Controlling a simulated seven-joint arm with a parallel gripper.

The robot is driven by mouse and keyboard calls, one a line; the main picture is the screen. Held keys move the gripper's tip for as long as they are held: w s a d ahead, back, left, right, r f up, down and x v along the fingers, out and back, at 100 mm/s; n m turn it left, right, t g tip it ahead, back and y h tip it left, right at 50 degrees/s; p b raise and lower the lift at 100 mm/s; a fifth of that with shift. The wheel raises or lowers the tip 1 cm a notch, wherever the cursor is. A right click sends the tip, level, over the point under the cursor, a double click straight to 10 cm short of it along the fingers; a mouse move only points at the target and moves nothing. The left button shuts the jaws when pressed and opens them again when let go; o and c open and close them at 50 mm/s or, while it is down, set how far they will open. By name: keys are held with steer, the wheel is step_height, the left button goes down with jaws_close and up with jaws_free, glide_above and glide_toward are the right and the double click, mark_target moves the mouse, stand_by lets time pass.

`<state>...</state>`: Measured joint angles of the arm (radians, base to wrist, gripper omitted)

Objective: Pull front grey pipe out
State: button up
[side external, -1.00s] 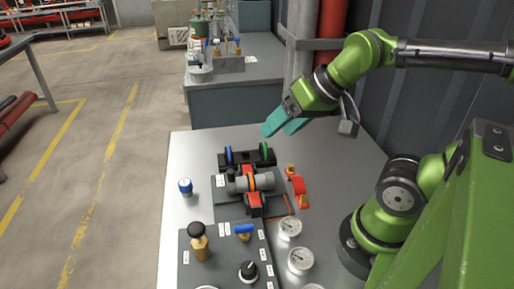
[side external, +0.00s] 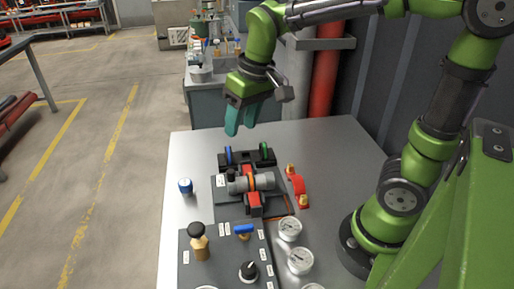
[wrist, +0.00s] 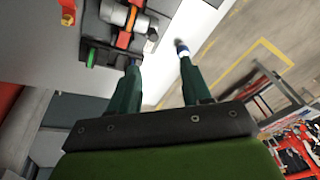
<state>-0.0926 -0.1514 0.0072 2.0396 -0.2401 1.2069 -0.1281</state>
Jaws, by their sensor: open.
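A grey pipe assembly (side external: 266,183) lies across the black and red fixture (side external: 254,205) on the table, with an orange ring near its middle. In the wrist view the grey pipe (wrist: 114,12) shows at the top, partly cut off by the frame edge. A blue disc (side external: 228,155) and a green disc (side external: 264,150) stand upright behind the pipe. My gripper (side external: 240,130) has teal fingers pointing down, above and behind the fixture. In the wrist view my gripper (wrist: 158,63) is open with nothing between its fingers.
A blue-topped knob (side external: 185,187) stands left of the fixture. A red part with brass ends (side external: 298,187) lies to its right. A control panel (side external: 222,260) with valves and gauges (side external: 290,229) is in front. The table's left side is mostly clear.

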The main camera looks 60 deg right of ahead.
mark_target(230, 171)
steer(key=w+r+n+g+h, duration=0.1)
steer(key=w+n+g, duration=0.1)
steer(key=w+g, duration=0.15)
steer(key=shift+t, duration=0.45)
steer(key=f, duration=1.6)
steer(key=shift+w+a+f, duration=0.1)
steer(key=shift+w+f, duration=0.2)
steer(key=shift+w, duration=0.05)
steer(key=shift+c, duration=0.3)
jaws_close()
